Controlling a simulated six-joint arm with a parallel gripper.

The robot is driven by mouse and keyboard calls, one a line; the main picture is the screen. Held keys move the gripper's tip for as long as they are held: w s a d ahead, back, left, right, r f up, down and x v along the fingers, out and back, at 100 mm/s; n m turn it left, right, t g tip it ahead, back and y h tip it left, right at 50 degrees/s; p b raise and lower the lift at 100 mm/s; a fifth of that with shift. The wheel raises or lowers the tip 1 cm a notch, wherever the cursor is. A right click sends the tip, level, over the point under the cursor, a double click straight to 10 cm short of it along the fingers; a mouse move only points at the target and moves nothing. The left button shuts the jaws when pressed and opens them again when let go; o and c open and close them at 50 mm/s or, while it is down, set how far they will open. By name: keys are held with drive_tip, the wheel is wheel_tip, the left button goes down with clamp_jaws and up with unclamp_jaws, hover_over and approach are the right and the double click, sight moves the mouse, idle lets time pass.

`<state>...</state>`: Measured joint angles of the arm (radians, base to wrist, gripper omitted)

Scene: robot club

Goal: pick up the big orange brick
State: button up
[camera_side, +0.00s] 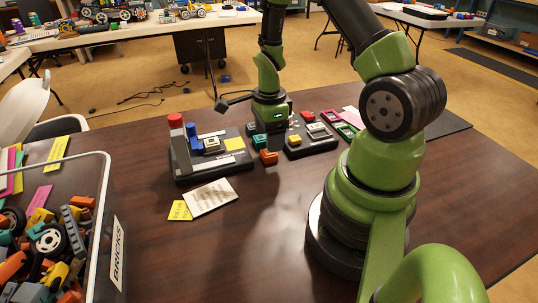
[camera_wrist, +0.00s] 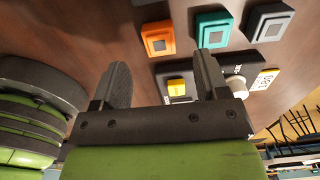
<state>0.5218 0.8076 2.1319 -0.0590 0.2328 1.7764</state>
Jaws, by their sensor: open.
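An orange square block (camera_side: 268,157) with a grey square on its face sits on the dark table, just below my gripper (camera_side: 269,140). In the wrist view the orange block (camera_wrist: 158,38) lies beyond and between the two fingertips. My gripper (camera_wrist: 162,65) is open and nothing is between its fingers. Several orange bricks (camera_side: 13,266) also lie mixed in the bin at the left of the side view. I cannot tell their sizes well.
A teal block (camera_wrist: 213,29) and a grey block (camera_wrist: 270,23) stand beside the orange one. Dark button panels stand left (camera_side: 213,166) and right (camera_side: 318,143) of my gripper. A clear bricks bin (camera_side: 104,230) is at left. The table's front middle is clear.

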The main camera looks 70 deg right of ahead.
sight(269, 155)
wheel_tip(269, 155, down, 4)
drive_tip(key=shift+f, duration=0.25)
drive_tip(key=c, duration=1)
drive_tip(key=shift+r, duration=0.1)
